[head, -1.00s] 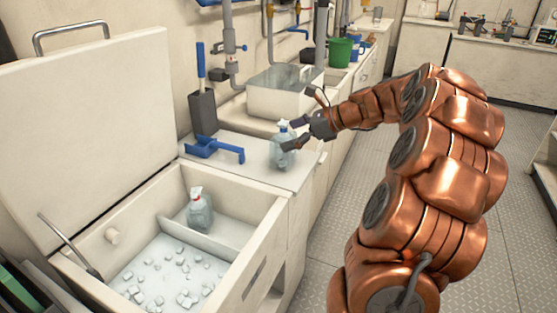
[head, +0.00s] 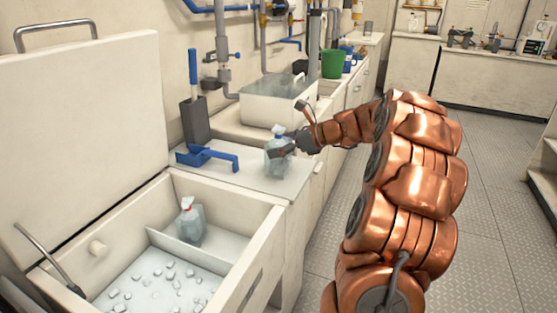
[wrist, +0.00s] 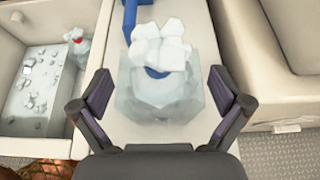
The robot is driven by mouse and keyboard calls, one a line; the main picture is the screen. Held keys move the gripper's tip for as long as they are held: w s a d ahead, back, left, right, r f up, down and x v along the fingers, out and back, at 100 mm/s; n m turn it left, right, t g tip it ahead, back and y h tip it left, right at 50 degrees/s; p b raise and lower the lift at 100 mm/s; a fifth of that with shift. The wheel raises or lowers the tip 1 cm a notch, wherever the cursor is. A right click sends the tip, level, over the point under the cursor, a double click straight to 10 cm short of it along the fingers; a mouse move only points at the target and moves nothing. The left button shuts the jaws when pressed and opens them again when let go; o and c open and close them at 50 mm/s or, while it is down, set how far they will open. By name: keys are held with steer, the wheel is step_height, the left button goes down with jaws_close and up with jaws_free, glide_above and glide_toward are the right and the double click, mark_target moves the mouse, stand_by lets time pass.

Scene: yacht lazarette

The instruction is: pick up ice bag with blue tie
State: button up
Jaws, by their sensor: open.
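The ice bag with the blue tie (head: 274,164) stands upright on the white counter beside the open ice chest. It is clear, with a blue band at its neck and a whitish top. In the wrist view the bag (wrist: 160,100) sits between my two spread fingers, with a gap visible on each side. My gripper (head: 285,143) is open at the bag's upper right side in the head view; its fingers (wrist: 158,95) also show in the wrist view. A second ice bag with a red tie (head: 189,224) stands inside the chest.
The ice chest (head: 258,228) holds loose cubes and a divider. The floor at right is clear.

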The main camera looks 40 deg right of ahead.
steer(key=shift+w, duration=0.1)
steer(key=c, duration=1.1)
steer(key=shift+c, duration=0.5)
